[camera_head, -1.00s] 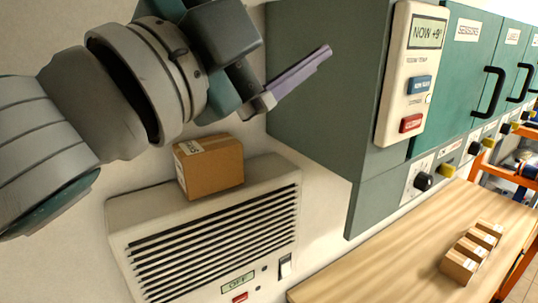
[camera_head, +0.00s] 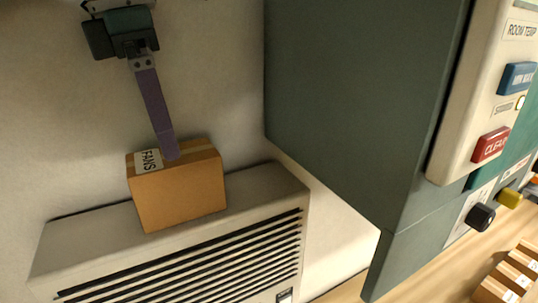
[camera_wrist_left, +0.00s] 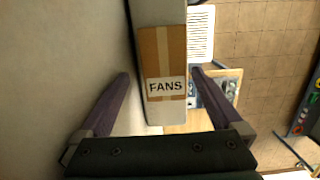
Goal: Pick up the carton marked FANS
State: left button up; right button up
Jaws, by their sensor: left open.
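The carton marked FANS (camera_head: 180,195) is a brown box with a white label and tape, standing on top of the white grilled wall unit. My left gripper (camera_head: 168,150) comes down from above, its purple fingers pointing down and overlapping the carton's top edge. In the left wrist view the open fingers (camera_wrist_left: 160,74) lie on either side of the carton (camera_wrist_left: 163,45), with its FANS label facing the camera. I cannot tell how far the tips are above its top; it is not gripped. My right gripper is not in view.
The white wall unit (camera_head: 275,183) has a black-slatted grille. A green cabinet (camera_head: 340,110) stands close on the right, with a white button panel (camera_head: 470,110). Several small cartons (camera_head: 512,275) sit on the wooden bench at lower right. Plain wall lies behind the carton.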

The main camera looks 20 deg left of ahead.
aim_at(180, 179)
pick_arm(q)
jog(key=f, duration=0.1)
jog(key=f+b, duration=0.1)
jog(key=f, duration=0.2)
jog(key=shift+d+b, duration=0.25)
jog(key=shift+b, duration=0.1)
jog(key=f+b, duration=0.1)
jog(key=f, duration=0.2)
jog(key=f+b, duration=0.1)
jog(key=shift+w+d+f+b, duration=0.15)
jog(key=shift+d+f+b, duration=0.15)
jog(key=shift+f+b, duration=0.1)
jog(key=shift+r, duration=0.1)
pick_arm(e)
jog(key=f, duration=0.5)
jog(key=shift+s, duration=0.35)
pick_arm(q)
grip_shut()
jog(key=shift+r, duration=0.1)
